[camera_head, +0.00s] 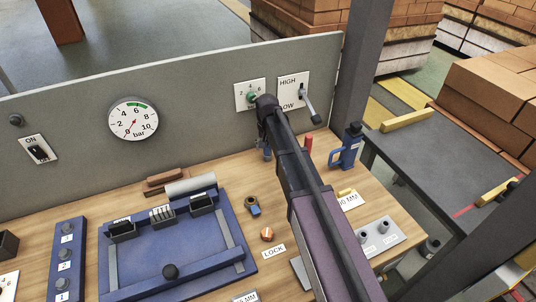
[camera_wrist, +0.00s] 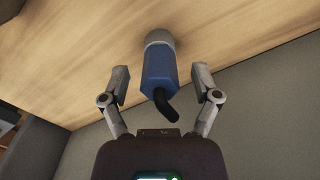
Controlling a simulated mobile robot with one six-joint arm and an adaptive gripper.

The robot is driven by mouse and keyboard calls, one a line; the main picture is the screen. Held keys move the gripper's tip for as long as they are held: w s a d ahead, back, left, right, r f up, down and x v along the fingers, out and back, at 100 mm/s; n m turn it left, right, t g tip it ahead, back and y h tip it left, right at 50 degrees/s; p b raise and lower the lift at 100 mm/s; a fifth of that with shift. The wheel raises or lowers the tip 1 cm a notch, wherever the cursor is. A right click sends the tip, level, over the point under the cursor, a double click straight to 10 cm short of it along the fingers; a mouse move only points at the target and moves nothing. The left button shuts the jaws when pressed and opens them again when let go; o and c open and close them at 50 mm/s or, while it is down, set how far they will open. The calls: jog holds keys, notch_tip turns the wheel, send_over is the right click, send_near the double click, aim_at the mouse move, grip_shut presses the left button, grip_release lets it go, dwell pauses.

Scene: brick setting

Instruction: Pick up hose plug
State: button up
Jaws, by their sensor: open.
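The hose plug, as I take it, is a blue faceted body (camera_wrist: 158,70) with a grey round end and a bent black piece. In the wrist view it lies between my two fingers, its grey end towards the wood bench top. My gripper (camera_wrist: 160,84) is open, with a finger on each side and a visible gap to the blue body on both. In the head view my gripper (camera_head: 265,146) is at the back of the bench, near the grey panel, and my arm hides much of that spot. Whether the plug touches the bench is unclear.
The grey panel (camera_head: 200,75) with a gauge (camera_head: 134,119) and a lever (camera_head: 311,104) stands behind. A red peg (camera_head: 308,143) and a blue tool (camera_head: 347,147) are to the right. A blue tray (camera_head: 150,255) fills the left; an orange knob (camera_head: 267,234) sits nearer.

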jog(key=shift+f+b, duration=0.5)
jog(key=shift+f, duration=0.25)
grip_shut()
